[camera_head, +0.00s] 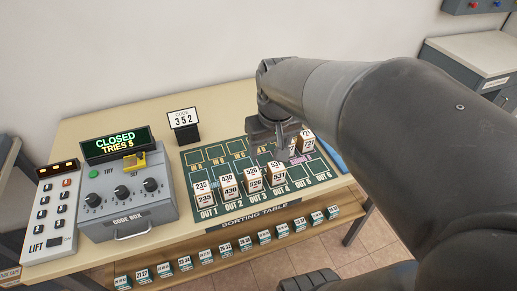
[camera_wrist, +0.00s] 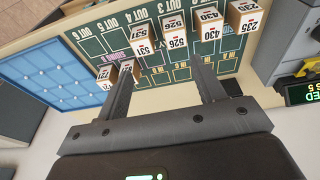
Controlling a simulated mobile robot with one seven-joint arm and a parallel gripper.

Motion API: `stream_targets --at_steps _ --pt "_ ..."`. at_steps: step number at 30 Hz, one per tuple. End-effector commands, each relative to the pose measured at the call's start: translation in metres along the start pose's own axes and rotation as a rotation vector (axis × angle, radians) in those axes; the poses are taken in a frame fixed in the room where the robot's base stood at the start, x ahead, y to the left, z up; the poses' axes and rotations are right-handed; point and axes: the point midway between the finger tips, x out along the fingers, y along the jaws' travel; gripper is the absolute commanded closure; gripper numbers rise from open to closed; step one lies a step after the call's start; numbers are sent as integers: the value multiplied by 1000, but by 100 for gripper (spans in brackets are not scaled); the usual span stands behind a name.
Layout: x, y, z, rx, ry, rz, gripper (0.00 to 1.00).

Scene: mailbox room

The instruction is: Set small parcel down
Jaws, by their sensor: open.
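Small white-topped, brown-sided parcels with printed numbers stand on the green sorting mat (camera_head: 190,160). In the head view, parcel 235 (camera_head: 201,192), parcel 430 (camera_head: 229,187), parcel 526 (camera_head: 253,181) and a parcel that reads like 531 (camera_head: 277,175) stand in a row by the OUT labels. Two more stand close together at the right, one of them 721 (camera_head: 307,138); the other is partly hidden by my gripper. My gripper (camera_wrist: 163,74) is open over the mat, with nothing between its fingers. Its left finger in the wrist view overlaps one of those two parcels (camera_wrist: 132,67).
A code box (camera_head: 130,205) with dials and a CLOSED display stands left, beside a LIFT keypad (camera_head: 50,215). A blue gridded panel (camera_wrist: 50,75) lies beside the mat. A shelf (camera_head: 215,250) of numbered tags runs below.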

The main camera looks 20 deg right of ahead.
Motion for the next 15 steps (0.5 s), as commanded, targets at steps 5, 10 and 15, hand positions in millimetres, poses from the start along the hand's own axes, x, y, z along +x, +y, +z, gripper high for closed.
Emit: stream_targets --at_steps 5,10,15 --pt "-34 -23 31 -3 126 -2 38" --pt "-52 -38 57 0 218 -12 38" --pt "-60 -44 72 4 269 -20 38"
